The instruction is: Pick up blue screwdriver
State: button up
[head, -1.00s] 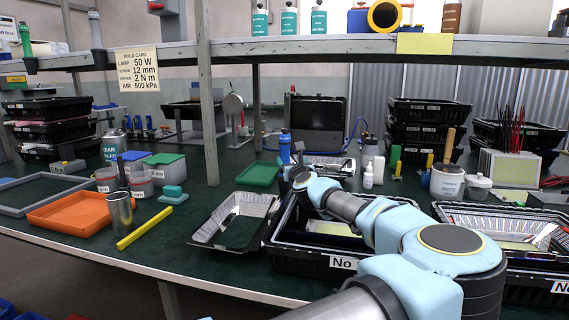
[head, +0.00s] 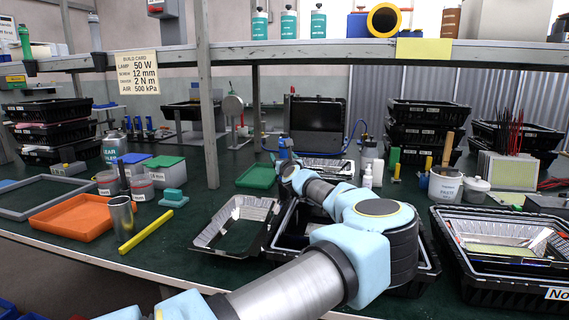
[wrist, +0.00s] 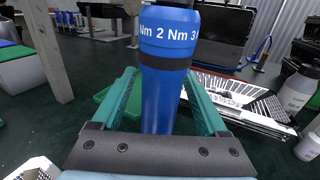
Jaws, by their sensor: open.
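The blue screwdriver (wrist: 168,95) stands upright in the wrist view, with a dark band and white torque markings near its top. My gripper (wrist: 160,78) is open, with one green finger on each side of the blue body. I cannot tell whether either finger touches it. Its lower end is hidden behind my gripper's palm. In the head view, a small blue part of the screwdriver (head: 283,149) shows just beyond my wrist, and my fingers are mostly hidden there.
A green tray (head: 257,176) lies left of my gripper. A metal reflector (head: 322,168) and white bottles (head: 367,176) are to its right. Black crates (head: 500,285) and a silver reflector tray (head: 205,235) are nearer. The shelf (head: 300,52) spans above.

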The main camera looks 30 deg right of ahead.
grip_shut()
dwell(0.4)
